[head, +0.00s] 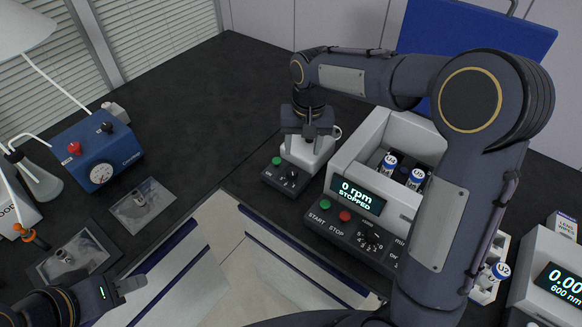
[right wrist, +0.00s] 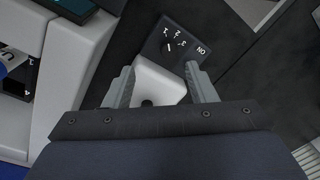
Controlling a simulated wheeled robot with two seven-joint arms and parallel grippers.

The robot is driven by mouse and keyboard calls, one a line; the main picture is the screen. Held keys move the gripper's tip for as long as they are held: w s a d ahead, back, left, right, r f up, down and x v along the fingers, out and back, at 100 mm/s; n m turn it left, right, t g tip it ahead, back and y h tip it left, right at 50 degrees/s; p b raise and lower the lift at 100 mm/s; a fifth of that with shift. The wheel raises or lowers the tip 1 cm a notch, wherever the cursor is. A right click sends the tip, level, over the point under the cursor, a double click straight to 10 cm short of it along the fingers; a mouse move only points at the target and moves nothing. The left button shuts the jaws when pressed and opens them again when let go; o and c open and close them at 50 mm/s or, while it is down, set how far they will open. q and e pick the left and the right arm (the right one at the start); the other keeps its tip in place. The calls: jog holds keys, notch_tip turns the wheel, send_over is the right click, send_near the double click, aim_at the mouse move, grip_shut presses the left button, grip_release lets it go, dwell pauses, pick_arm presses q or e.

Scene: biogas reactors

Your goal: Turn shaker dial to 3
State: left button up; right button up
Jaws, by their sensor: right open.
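The small shaker (head: 308,153) has a white body on a dark base, with a green button and a black dial (head: 291,177). In the right wrist view the dial (right wrist: 172,46) shows a short white mark and small numerals, with "ON" beside it; I cannot tell surely which number the mark meets. My right gripper (head: 310,131) points down over the shaker's white body, behind the dial in the head view. It is open and empty, its fingers either side of the white body in the right wrist view (right wrist: 160,70). My left gripper (head: 128,286) is low at the left, away from the shaker.
Right of the shaker stands a larger white machine (head: 375,137) reading "0 rpm STOPPED", holding capped tubes. A blue meter (head: 97,153) and two grey mats (head: 142,205) with small metal parts lie left. The dark bench behind the shaker's left side is clear.

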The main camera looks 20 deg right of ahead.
aim_at(292, 171)
jog(key=shift+h, duration=0.4)
jog(key=w+a+f, duration=0.2)
jog(key=f, duration=0.1)
jog(key=shift+w+f, duration=0.15)
jog(key=shift+w, duration=0.15)
notch_tip(292, 171, down, 7)
jog(key=shift+f, duration=0.2)
jog(key=c, duration=1)
